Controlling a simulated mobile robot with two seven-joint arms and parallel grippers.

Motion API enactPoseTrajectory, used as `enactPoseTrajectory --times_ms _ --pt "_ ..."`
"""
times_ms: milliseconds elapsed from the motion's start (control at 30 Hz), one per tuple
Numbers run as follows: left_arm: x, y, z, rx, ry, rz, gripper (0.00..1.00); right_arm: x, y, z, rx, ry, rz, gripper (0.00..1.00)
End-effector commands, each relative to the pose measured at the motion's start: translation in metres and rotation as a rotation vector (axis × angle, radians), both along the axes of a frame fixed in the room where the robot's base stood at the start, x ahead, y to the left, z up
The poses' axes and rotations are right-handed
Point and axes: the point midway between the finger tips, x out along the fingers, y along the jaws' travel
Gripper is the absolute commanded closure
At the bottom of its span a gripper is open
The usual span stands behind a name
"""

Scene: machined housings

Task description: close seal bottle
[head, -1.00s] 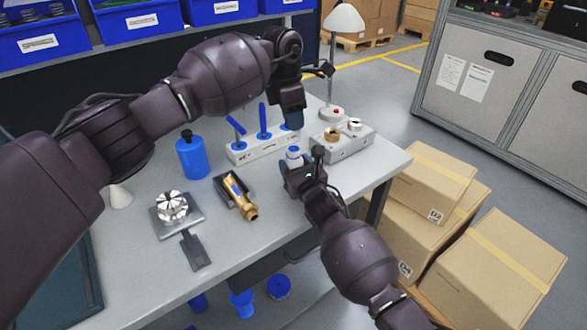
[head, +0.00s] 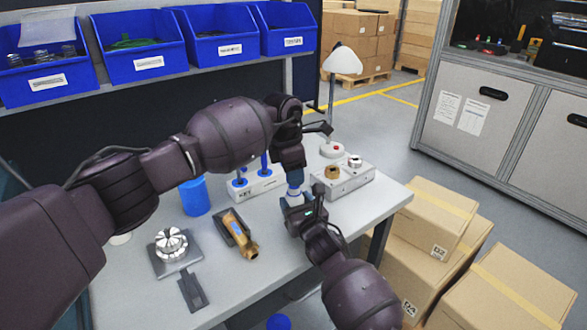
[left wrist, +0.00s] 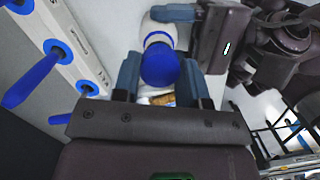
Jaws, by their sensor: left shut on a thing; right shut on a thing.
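The white bottle (head: 295,198) stands upright in my right gripper (head: 291,204) above the table's right part. In the left wrist view the bottle (left wrist: 157,30) has a blue band and a round blue cap (left wrist: 160,66) in line with it. My left gripper (head: 294,181) points down directly above the bottle. Its two fingers (left wrist: 160,78) are shut on the blue cap's sides. My right gripper's fingers (left wrist: 178,14) close around the bottle's body. Whether the cap is fully seated cannot be told.
A white block (head: 262,188) with blue-handled pieces is left of the bottle. A grey fixture (head: 343,180) with a brass part stands right. A blue container (head: 195,196), a brass part in a cradle (head: 242,243) and a silver chuck (head: 171,243) occupy the left. A lamp (head: 342,60) stands behind.

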Motion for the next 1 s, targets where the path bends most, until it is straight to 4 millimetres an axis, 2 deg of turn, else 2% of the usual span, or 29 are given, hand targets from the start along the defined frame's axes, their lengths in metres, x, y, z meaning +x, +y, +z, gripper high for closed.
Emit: enactPoseTrajectory --times_ms 300,700,1000 --pt "0.0 0.0 0.0 0.0 0.0 0.0 0.86 0.0 0.0 0.0 0.0 0.0 0.0 0.87" --pt "0.0 0.001 -0.017 0.001 0.001 0.002 0.86 0.0 0.0 0.0 0.0 0.0 0.0 0.87" --pt "0.0 0.0 -0.018 0.001 0.001 0.001 0.86 0.0 0.0 0.0 0.0 0.0 0.0 0.87"
